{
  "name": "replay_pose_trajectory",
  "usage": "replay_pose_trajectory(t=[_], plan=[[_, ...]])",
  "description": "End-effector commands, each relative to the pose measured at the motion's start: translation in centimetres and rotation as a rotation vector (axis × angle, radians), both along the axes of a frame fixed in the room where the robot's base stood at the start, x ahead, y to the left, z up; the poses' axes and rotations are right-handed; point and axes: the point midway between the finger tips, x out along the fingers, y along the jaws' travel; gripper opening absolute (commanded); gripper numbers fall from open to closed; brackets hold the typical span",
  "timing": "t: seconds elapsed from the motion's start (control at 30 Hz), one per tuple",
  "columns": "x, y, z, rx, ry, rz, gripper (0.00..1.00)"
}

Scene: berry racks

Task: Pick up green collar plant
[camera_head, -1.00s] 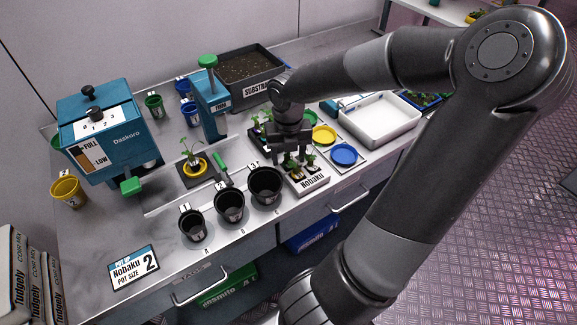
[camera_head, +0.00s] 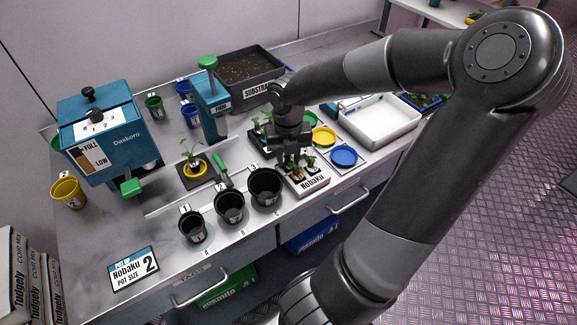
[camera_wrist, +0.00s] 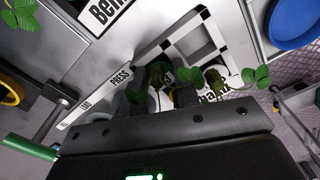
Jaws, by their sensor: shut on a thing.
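My gripper (camera_head: 290,154) is low over the white Nobaku tray (camera_head: 312,184) near the bench's front edge. Its fingers are shut on a small leafy plant at the tray. In the wrist view the plant (camera_wrist: 158,76) shows between the dark fingers, with green leaves around them. A green patch beside the fingers may be its collar, but the collar is mostly hidden. Another seedling (camera_wrist: 215,82) stands beside it in the tray. I cannot tell whether the held plant is clear of its slot.
Black pots (camera_head: 265,186) stand left of the tray. Yellow (camera_head: 324,136) and blue (camera_head: 344,156) dishes lie to its right, before a white basin (camera_head: 380,120). A yellow-collared plant (camera_head: 194,164) stands further left. A substrate bin (camera_head: 240,70) is behind.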

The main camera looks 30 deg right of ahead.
Motion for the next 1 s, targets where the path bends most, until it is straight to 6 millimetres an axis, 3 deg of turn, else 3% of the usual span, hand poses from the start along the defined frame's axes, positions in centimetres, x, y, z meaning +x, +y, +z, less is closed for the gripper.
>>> replay_pose_trajectory(t=[0.33,0.57,1.0], plan=[[0.0,-0.1,1.0,-0.001,-0.001,-0.001,0.07],[0.0,-0.1,4.2,0.0,-0.003,-0.003,0.07],[-3.1,-2.4,6.3,0.002,-0.001,-0.003,0.07]])
